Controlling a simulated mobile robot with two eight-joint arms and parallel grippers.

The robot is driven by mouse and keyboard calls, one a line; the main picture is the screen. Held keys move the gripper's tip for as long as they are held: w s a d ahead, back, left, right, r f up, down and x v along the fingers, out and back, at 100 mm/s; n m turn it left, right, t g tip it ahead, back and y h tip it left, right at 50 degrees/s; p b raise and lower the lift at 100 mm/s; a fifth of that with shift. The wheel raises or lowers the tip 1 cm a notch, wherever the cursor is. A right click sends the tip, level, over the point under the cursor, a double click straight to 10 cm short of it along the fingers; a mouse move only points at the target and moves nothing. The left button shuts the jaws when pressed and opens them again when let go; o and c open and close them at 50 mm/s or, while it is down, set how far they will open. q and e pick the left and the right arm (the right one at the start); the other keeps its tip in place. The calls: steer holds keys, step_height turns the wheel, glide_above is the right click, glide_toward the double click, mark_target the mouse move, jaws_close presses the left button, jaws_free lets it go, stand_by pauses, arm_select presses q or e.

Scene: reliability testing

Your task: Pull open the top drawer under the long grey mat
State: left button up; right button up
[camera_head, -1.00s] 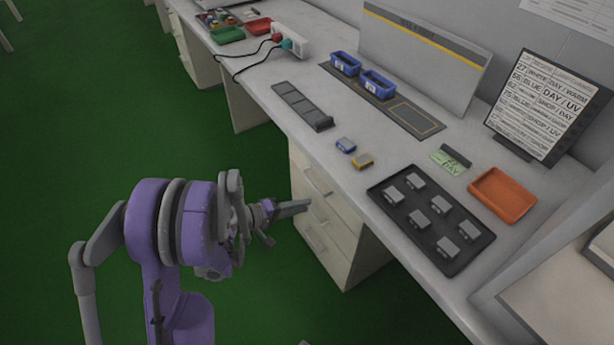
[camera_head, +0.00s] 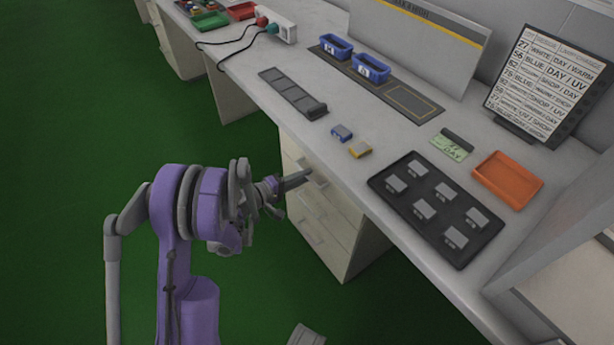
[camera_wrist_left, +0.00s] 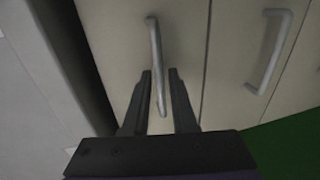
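The cream drawer unit (camera_head: 335,235) stands under the bench. Its top drawer (camera_wrist_left: 120,45) fills the middle of the left wrist view and looks closed. Its bar handle (camera_wrist_left: 156,60) runs between the two fingers of my left gripper (camera_wrist_left: 161,82). The fingers stand apart, one on each side of the handle's lower end; I cannot tell whether either touches it. In the head view my left gripper (camera_head: 308,175) is at the top drawer front and partly covers the handle. A long grey mat (camera_head: 385,85) lies on the bench above. My right gripper does not show.
A second drawer's handle (camera_wrist_left: 270,50) is close on the right in the wrist view. The bench (camera_head: 345,190) overhangs the drawers and carries a black tray (camera_head: 437,210) of grey blocks. Open green floor (camera_head: 75,170) lies before the drawers.

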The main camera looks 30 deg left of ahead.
arm_select(q)
steer(key=shift+x, duration=0.8)
jaws_close()
stand_by(0.9)
